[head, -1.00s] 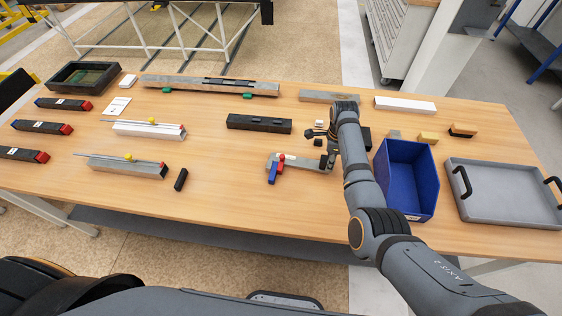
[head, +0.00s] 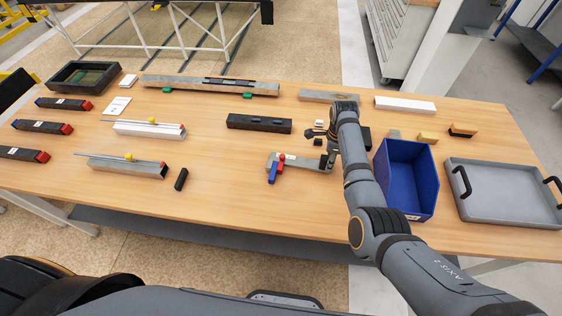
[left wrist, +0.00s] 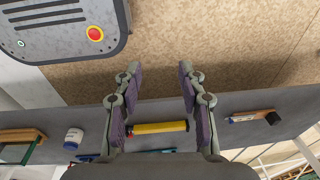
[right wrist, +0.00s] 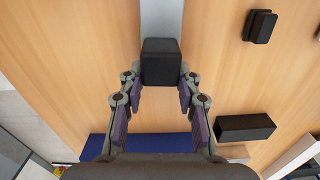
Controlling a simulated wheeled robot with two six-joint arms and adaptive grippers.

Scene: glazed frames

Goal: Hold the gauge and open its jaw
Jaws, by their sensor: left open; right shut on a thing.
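The gauge (head: 303,162) is a grey metal bar lying on the table, with a red and a blue part at its left end. A dark block (right wrist: 161,62) sits between my right fingertips in the right wrist view, with a pale bar running on beyond it. My right gripper (right wrist: 158,85) is shut on this dark part of the gauge. In the head view my arm partly hides the gauge's right end. My left gripper (left wrist: 158,78) is open and empty, away from the gauge. It does not show clearly in the head view.
A blue bin (head: 408,180) stands just right of my right arm, with a grey handled tray (head: 505,193) beyond. A dark bar (head: 259,124) lies behind the gauge and a small black block (head: 181,179) to its left. The table front left of the gauge is mostly clear.

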